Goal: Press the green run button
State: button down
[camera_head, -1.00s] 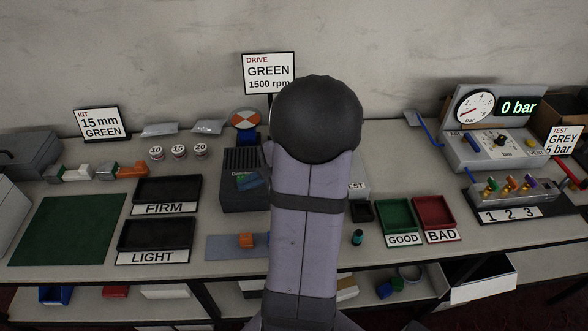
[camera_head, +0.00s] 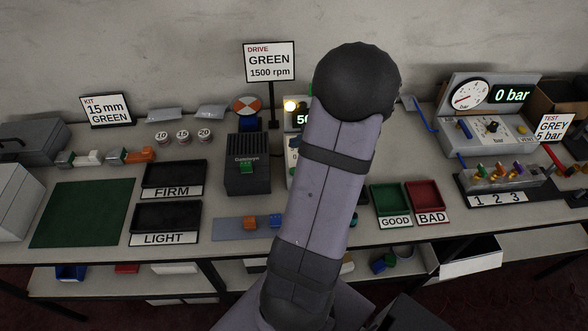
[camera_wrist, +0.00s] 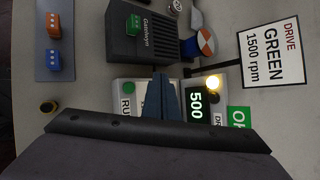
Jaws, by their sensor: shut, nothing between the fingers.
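The green run button (camera_wrist: 128,88) shows in the wrist view on a pale panel, just above the label RUN. My gripper (camera_wrist: 163,78) is shut and empty, with its blue-grey fingers over the drive panel, between the button and the display. The fingertips appear to the right of the button in that view; I cannot tell their height above the panel. The display (camera_wrist: 196,103) reads 500, and a lit warm lamp (camera_wrist: 213,83) is beside it. In the head view my arm hides the gripper and button; part of the display (camera_head: 302,119) shows.
A DRIVE GREEN 1500 rpm sign (camera_head: 270,62) stands behind. A dark Gastwyn block (camera_head: 246,178) with a green piece on top is left of the panel. An orange-and-white disc (camera_wrist: 206,41) is close by. Green and red trays (camera_head: 390,203) lie to the right.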

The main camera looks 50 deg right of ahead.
notch_tip(320, 180, down, 7)
jog(key=b, duration=0.5)
jog(key=shift+f, duration=0.15)
jog(key=shift+f+b, duration=0.75)
jog(key=shift+b, duration=0.35)
jog(key=shift+f+b, duration=0.95)
jog(key=shift+b, duration=0.2)
dwell(1.9)
jog(key=shift+r, duration=0.15)
dwell(0.3)
jog(key=shift+r+p, duration=0.65)
jog(key=shift+r, duration=0.15)
jog(key=shift+r, duration=0.1)
jog(key=shift+r+p, duration=1.9)
jog(key=shift+r, duration=0.5)
